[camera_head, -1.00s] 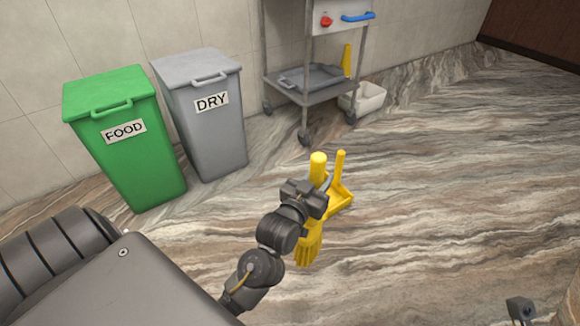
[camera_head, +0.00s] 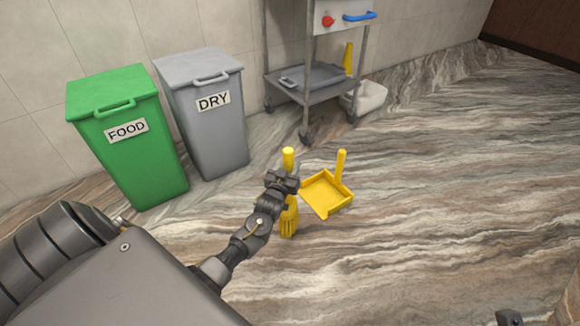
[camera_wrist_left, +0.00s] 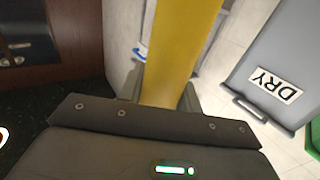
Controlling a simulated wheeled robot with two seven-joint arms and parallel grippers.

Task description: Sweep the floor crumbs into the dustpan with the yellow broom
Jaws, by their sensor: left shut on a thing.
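My left gripper (camera_head: 284,183) is shut on the handle of the yellow broom (camera_head: 289,222) and holds it about upright. The broom's bristles point down, close to the floor just left of the dustpan; I cannot tell whether they touch it. The handle also fills the middle of the left wrist view (camera_wrist_left: 182,50). The yellow dustpan (camera_head: 325,194) lies on the floor with its handle standing up, and its tray looks empty. I cannot make out any crumbs on the streaked floor. Only a small dark part at the bottom right edge may be my right arm; its gripper is not in view.
A green FOOD bin (camera_head: 128,139) and a grey DRY bin (camera_head: 208,115) stand against the wall at the left. A metal trolley (camera_head: 318,92) with wheels stands behind the dustpan, and a white tub (camera_head: 370,96) is beside it. The floor to the right is clear.

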